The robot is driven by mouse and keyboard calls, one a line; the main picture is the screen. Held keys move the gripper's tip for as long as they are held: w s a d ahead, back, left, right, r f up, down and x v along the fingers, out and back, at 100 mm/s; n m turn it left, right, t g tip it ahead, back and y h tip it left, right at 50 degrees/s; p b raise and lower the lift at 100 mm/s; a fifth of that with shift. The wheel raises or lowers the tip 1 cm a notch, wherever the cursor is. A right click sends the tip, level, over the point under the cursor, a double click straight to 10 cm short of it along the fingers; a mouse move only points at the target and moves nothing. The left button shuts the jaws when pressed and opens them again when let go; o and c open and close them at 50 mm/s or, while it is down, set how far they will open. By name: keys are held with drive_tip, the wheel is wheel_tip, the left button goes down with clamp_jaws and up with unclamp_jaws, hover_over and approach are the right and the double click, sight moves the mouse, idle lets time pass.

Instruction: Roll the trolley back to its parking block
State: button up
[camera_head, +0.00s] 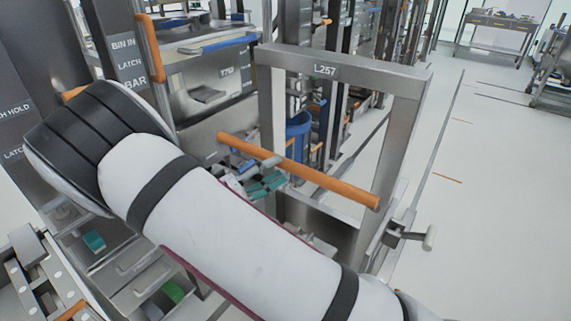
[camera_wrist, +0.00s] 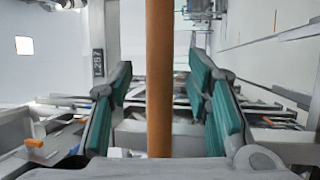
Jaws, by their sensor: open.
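The trolley's grey metal frame (camera_head: 395,140) stands upright at mid-right in the head view, with an L257 label on its top beam. An orange bar handle (camera_head: 330,182) slants across it. My gripper (camera_head: 262,184) is at the bar's left part, partly hidden by my arm. In the wrist view the orange bar (camera_wrist: 160,45) runs upright between the two teal-padded fingers of my open gripper (camera_wrist: 163,98). Gaps show on both sides of the bar. I cannot make out the parking block.
A steel bin (camera_head: 205,85) labelled T70 stands in a rack at the left. A thin rail (camera_head: 440,145) runs along the pale floor at the right, with open floor (camera_head: 500,220) beyond it. A workbench (camera_head: 497,30) stands far back.

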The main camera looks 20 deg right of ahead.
sight(281, 168)
drive_tip(key=shift+x, duration=1.8)
clamp_jaws()
